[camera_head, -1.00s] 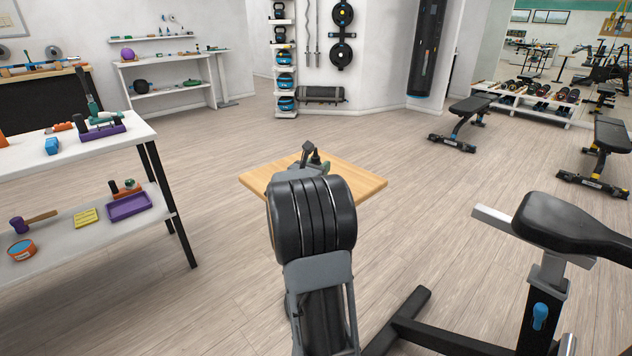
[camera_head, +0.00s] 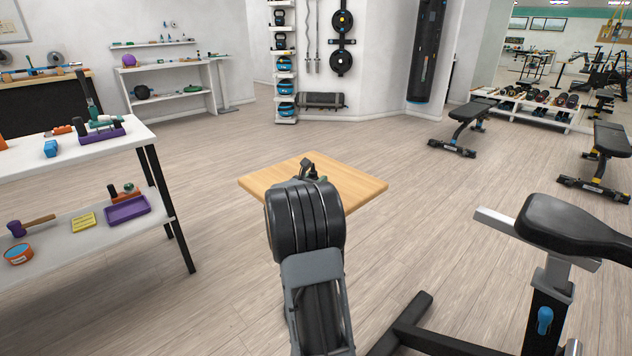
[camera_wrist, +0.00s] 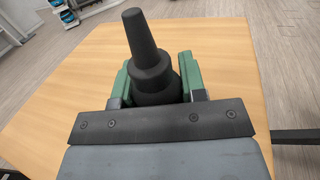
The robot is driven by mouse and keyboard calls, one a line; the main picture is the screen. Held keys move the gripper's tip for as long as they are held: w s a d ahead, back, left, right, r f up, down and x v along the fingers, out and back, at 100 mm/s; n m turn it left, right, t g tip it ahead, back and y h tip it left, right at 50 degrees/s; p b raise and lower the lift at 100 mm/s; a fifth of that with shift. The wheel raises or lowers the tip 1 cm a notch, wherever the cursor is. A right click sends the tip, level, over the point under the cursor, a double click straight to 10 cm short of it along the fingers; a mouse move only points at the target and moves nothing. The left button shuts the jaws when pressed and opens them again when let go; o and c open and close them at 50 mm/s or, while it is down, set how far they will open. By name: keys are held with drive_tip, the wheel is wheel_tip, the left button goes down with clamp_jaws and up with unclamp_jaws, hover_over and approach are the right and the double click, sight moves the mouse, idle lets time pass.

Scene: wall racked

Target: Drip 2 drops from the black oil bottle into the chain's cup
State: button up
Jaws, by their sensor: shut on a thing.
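In the wrist view, my gripper (camera_wrist: 160,88) is shut on the black oil bottle (camera_wrist: 146,45), with a green-padded finger on each side of it. The bottle has a tapered nozzle that points up and slightly left in that view. Wooden table top (camera_wrist: 50,105) shows behind the bottle. In the head view, my own arm hides most of the gripper, and only small dark parts show above it over the small wooden table (camera_head: 358,183). I cannot make out the chain or its cup in either view.
A white two-tier bench (camera_head: 80,235) with tools and a purple tray (camera_head: 127,210) stands at the left. An exercise machine with a black seat (camera_head: 570,222) is close at the right. The floor around the wooden table is mostly clear.

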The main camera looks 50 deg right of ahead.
drive_tip(key=shift+f, duration=0.2)
drive_tip(key=o, duration=1)
drive_tip(key=shift+c, duration=0.2)
drive_tip(key=shift+r, duration=0.1)
